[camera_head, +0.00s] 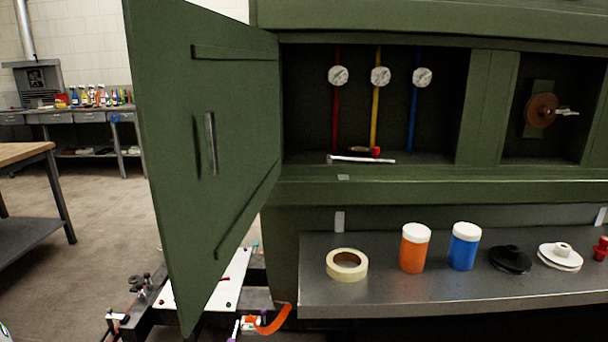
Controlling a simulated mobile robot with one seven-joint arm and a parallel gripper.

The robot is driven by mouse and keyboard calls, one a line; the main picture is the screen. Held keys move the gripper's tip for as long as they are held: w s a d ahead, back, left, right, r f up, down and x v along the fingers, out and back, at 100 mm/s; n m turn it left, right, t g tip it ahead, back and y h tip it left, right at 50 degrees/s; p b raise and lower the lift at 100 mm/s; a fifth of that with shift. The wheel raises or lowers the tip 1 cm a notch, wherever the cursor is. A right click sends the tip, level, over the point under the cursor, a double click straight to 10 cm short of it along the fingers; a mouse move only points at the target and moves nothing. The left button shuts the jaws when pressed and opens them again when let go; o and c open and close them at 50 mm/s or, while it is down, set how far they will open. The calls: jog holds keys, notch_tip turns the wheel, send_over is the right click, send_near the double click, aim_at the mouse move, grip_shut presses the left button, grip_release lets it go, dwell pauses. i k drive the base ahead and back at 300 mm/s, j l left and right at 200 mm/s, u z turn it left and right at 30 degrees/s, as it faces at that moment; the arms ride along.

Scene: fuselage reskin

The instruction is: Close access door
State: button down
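The green access door (165,120) stands wide open, swung out to the left of the opening and toward me. A vertical metal handle (210,143) is on the face that I see. Its hinge side is at the left edge of the dark compartment (300,110). Inside are several gauges, among them a left gauge (338,76), on red, yellow and blue pipes. A white-handled tool with a red end (360,160) lies on the compartment's lower ledge. My gripper is not in view.
A grey shelf (400,292) below holds a tape roll (347,264), an orange jar (414,248), a blue jar (463,246) and black and white discs. A low cart (205,285) with small parts stands below the door. Open floor (110,215) lies to the left, beside a wooden-topped table (22,153).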

aim_at(188, 60)
jog(key=j+z, duration=0.25)
jog(key=j, duration=0.4)
jog(key=j+z, duration=0.25)
jog(key=j, duration=0.4)
jog(key=k+j+u, duration=0.1)
jog(key=u, duration=0.4)
jog(key=k+j+u, duration=0.1)
jog(key=u, duration=0.35)
